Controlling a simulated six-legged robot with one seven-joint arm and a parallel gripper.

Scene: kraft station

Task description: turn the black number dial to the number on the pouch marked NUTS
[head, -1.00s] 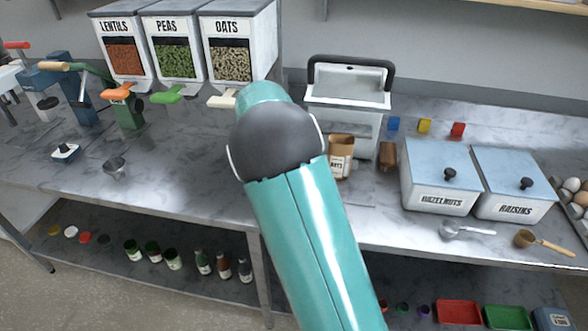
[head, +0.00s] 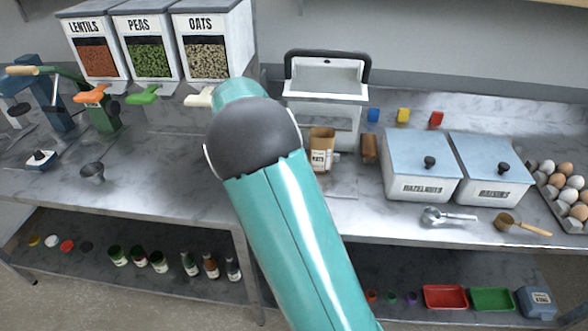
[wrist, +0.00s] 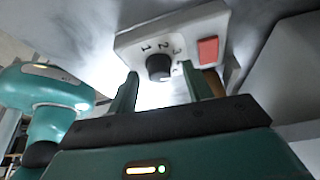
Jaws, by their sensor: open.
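The black number dial (wrist: 159,67) sits on a white panel (wrist: 210,25) in the wrist view. The numbers 1, 2 and 3 show around it, seen tilted; its pointer setting is not clear. My gripper (wrist: 158,88) is open, with its two fingers on either side below the dial and nothing between them. I cannot tell whether they touch it. In the head view a brown pouch (head: 321,140) with a pale label stands in front of the white machine (head: 325,105). The label is too small to read fully and no number is legible. My arm hides the gripper there.
A red button (wrist: 208,50) is beside the dial. A small brown block (head: 369,148) stands right of the pouch. White bins marked HAZELNUTS (head: 420,165) and RAISINS (head: 490,170) stand farther right. Dispensers for lentils, peas and oats (head: 213,45) are at the back left.

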